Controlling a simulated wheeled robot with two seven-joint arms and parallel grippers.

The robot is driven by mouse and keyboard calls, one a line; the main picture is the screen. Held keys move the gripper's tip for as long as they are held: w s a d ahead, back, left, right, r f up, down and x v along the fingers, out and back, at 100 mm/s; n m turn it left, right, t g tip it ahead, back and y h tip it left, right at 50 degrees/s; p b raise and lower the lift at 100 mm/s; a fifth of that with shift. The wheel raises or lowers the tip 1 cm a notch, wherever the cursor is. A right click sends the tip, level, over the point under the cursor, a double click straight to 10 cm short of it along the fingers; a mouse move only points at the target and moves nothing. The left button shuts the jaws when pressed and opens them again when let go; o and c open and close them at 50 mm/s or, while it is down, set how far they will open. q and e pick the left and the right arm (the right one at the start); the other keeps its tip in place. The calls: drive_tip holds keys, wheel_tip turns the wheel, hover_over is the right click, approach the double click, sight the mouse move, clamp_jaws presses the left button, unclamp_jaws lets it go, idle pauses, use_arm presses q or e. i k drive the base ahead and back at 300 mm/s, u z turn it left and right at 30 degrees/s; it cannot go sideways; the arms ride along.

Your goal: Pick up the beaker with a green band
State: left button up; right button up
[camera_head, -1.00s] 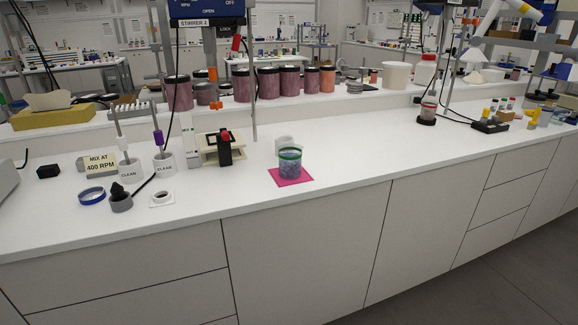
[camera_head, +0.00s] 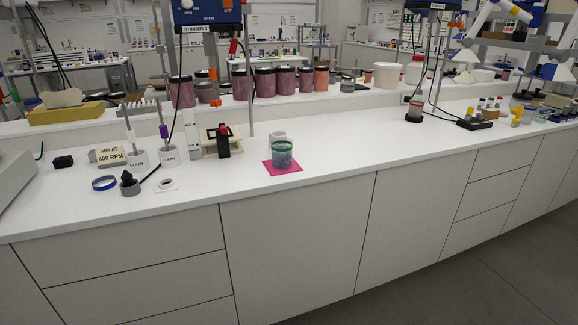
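The beaker with a green band (camera_head: 282,155) stands upright on a pink mat (camera_head: 283,168) near the front edge of the white bench. It is clear, with the green band near its rim and bluish-purple contents below. A small pale object (camera_head: 278,135) stands just behind it, partly hidden by it. Neither of my grippers shows in the head view.
Left of the beaker are a stand with a red-topped black part (camera_head: 223,140), a white ring (camera_head: 166,184), a small dark-topped pot (camera_head: 129,184) and a blue tape roll (camera_head: 104,183). The bench (camera_head: 345,150) right of the beaker is clear. Pigment jars (camera_head: 265,82) line the back shelf.

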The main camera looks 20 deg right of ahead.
sight(281, 147)
drive_tip(key=z, duration=1.05)
drive_tip(key=i, duration=0.85)
drive_tip(key=u, duration=0.25)
